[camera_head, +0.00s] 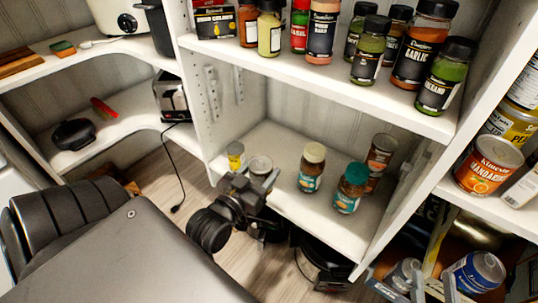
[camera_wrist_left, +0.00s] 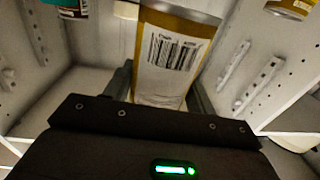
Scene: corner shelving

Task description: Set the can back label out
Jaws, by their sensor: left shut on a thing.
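My left gripper (camera_head: 258,180) is shut on a can (camera_head: 261,164) at the front of the lower shelf (camera_head: 290,150). Its grey round top shows in the head view. In the left wrist view the can (camera_wrist_left: 168,60) has a white label panel with a barcode and yellow-brown borders, facing the wrist camera between the fingers. I cannot tell if its base touches the shelf.
A small yellow can (camera_head: 236,154) stands just left of the held can. A cream-lidded jar (camera_head: 312,167), a teal-lidded jar (camera_head: 351,187) and a brown-red container (camera_head: 381,157) stand to the right. Spice jars (camera_head: 370,48) fill the shelf above. White uprights (camera_head: 400,215) bound the bay.

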